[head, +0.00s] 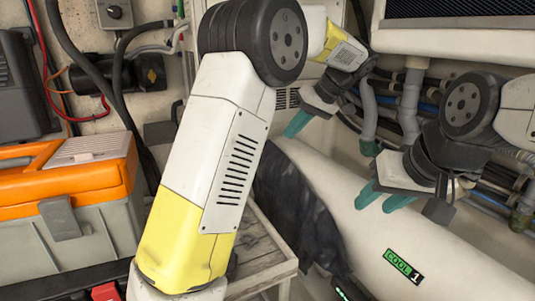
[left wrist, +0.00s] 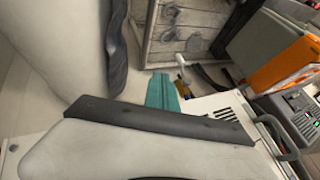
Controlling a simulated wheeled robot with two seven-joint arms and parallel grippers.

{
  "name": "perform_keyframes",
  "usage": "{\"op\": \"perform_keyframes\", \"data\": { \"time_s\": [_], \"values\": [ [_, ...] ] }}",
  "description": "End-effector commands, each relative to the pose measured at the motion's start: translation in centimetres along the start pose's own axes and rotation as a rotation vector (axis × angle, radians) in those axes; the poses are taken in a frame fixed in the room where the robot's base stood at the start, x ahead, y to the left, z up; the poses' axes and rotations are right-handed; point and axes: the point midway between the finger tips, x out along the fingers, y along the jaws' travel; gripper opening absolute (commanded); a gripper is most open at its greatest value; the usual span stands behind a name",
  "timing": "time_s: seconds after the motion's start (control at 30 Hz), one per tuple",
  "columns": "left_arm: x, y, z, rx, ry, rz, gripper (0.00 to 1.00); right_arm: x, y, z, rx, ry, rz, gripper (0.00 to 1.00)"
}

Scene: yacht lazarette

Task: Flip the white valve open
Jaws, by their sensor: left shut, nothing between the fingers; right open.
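I cannot clearly pick out a white valve in either view. My left gripper (head: 298,122) is at upper centre in the head view, below a yellow-and-white wrist. Its teal fingers are together, with nothing visible between them, and point down in front of the pale wall. The teal fingertips also show in the left wrist view (left wrist: 162,92). My right gripper (head: 383,197) is at the right, with its two teal fingers apart and empty, over the large white rounded body (head: 345,215). Grey pipes (head: 411,100) run behind and between the two grippers.
An orange-and-grey toolbox (head: 75,190) stands at the left. A weathered wooden crate (head: 268,245) is at lower centre, beside dark cloth (head: 295,205) against the white body. A "COOL 1" label (head: 404,267) is at lower right. Hoses and cables crowd the right wall.

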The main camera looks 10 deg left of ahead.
Motion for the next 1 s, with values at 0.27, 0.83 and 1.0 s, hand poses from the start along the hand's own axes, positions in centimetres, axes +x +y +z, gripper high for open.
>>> {"op": "perform_keyframes", "data": {
  "time_s": [0.27, 0.83, 1.0],
  "values": [
    [2.1, -0.1, 0.0, 0.002, -0.002, -0.002, 0.0, 0.0, 0.0, 0.0, 0.0, 0.0, 0.0, 0.41],
    [11.4, -2.5, 0.0, 0.001, -0.002, 0.001, 0.0, 0.0, 0.0, 0.0, 0.0, 0.0, 0.0, 0.41],
    [11.8, -3.4, 0.0, 0.002, -0.001, 0.002, 0.0, 0.0, 0.0, 0.0, 0.0, 0.0, 0.0, 0.41]
  ]
}}
